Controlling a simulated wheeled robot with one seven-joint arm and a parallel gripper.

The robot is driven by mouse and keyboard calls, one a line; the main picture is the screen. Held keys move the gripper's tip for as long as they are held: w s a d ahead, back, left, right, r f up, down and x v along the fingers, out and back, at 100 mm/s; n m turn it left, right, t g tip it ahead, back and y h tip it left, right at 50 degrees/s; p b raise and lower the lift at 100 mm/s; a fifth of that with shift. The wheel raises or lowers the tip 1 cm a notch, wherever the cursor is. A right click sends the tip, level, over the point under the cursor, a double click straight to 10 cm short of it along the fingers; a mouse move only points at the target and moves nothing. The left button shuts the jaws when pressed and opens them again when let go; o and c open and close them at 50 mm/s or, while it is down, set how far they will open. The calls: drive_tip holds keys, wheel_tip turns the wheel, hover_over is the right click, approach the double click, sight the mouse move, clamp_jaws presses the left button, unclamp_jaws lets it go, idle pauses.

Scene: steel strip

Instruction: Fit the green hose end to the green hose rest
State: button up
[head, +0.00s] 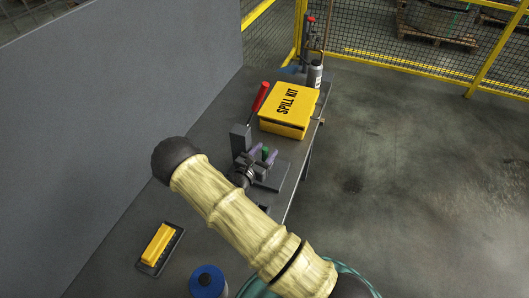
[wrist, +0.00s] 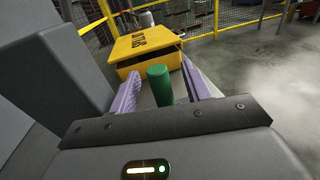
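My gripper (head: 262,157) is low over the bench, with its lilac fingers pointing away from me. In the wrist view the two fingers (wrist: 160,88) are apart, with a green cylinder (wrist: 160,86) standing between them. A narrow gap shows on each side of the cylinder. Its top also shows between the fingers in the head view (head: 265,151). I cannot tell whether this cylinder is the green hose end or part of the green hose rest. Its lower end is hidden by my gripper. No second green piece can be made out.
A grey upright block (head: 240,138) stands close left of my gripper, beside a grey plate (head: 273,175). A yellow block in a dark tray (head: 158,246) and a blue-topped spool (head: 207,281) are nearer.

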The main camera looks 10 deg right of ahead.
drive_tip(key=b+v, duration=0.5)
drive_tip(key=v, duration=1.2)
drive_tip(key=shift+s, duration=0.2)
drive_tip(key=shift+a, duration=0.1)
